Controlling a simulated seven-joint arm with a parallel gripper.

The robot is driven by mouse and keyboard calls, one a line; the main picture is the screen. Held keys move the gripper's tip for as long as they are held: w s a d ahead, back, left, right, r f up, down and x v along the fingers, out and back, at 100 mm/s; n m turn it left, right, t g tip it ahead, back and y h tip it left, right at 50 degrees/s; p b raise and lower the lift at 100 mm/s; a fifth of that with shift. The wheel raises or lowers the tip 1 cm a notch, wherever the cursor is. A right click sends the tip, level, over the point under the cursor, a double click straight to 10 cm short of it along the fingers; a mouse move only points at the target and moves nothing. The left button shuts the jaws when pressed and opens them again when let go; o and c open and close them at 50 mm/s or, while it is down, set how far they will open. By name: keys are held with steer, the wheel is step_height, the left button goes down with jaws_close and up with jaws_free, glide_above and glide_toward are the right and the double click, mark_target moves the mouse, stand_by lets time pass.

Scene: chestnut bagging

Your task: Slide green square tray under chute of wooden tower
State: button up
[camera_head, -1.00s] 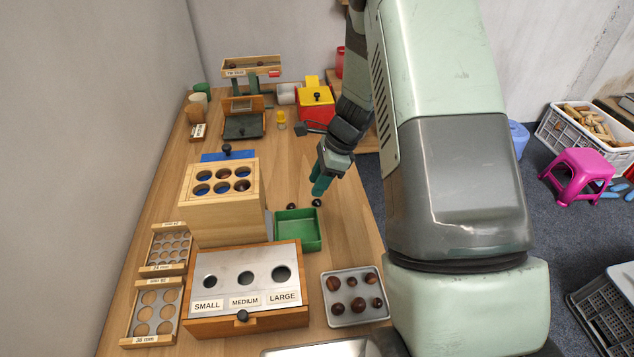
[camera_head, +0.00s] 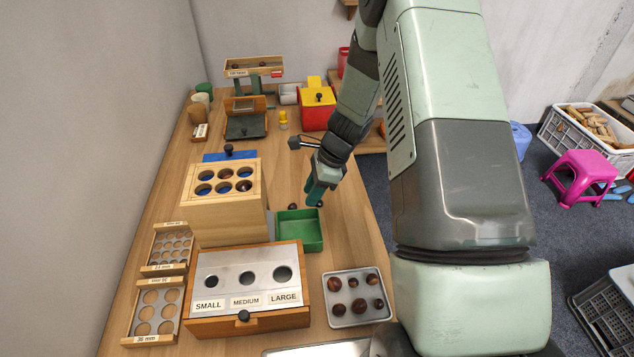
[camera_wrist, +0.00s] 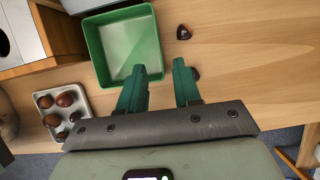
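The green square tray (camera_head: 313,246) sits on the table, its left side close to the wooden tower (camera_head: 226,220). The tray looks empty and also shows in the wrist view (camera_wrist: 128,45). The tower has several round holes in its top; its chute is not clearly visible. My gripper (camera_head: 314,203) is low, just behind the tray in the head view. In the wrist view my gripper (camera_wrist: 160,72) is open, with one finger overlapping the tray's near corner and the other beside it. Whether either finger touches the tray is unclear.
Two loose chestnuts lie near the tray, one (camera_wrist: 184,32) by its side and one (camera_wrist: 195,73) by a fingertip. The sorting box with three holes (camera_head: 225,277) and a metal tray of chestnuts (camera_head: 343,321) stand in front. Bare table lies behind my gripper.

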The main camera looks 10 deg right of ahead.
mark_target(302, 210)
steer(key=x, duration=0.7)
steer(key=shift+a+f, duration=0.2)
steer(key=shift+f, duration=0.1)
jaws_close()
steer(key=shift+o, duration=0.4)
jaws_free()
steer(key=shift+r, duration=0.1)
steer(key=v, duration=1)
steer(key=shift+d+r, duration=0.25)
